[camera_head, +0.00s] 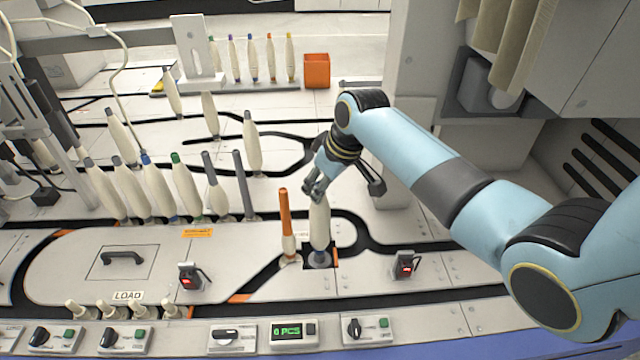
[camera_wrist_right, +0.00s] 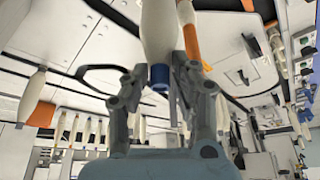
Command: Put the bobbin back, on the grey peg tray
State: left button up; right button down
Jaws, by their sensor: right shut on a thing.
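My right gripper (camera_head: 316,192) is shut on the upper end of a cream bobbin (camera_head: 319,225), which hangs down upright from it. In the right wrist view the fingers (camera_wrist_right: 155,90) close around the bobbin (camera_wrist_right: 160,30) near its blue tube end (camera_wrist_right: 160,77). Directly under the bobbin's lower end is a small round grey peg tray (camera_head: 319,260), in a dark square recess at the track. The bobbin hides the peg, so I cannot tell whether it is seated or slightly above. My left gripper is not in view.
A mostly bare orange tube (camera_head: 285,215) stands close on the left; it also shows in the wrist view (camera_wrist_right: 191,42). Several cream bobbins (camera_head: 160,190) stand in a row further left. An orange box (camera_head: 317,71) is at the back. A small sensor (camera_head: 405,264) stands to the right.

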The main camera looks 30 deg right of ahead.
jog(key=shift+r, duration=0.1)
jog(key=shift+f, duration=0.65)
dwell(0.3)
jog(key=c, duration=1.4)
grip_release()
jog(key=shift+o, duration=0.2)
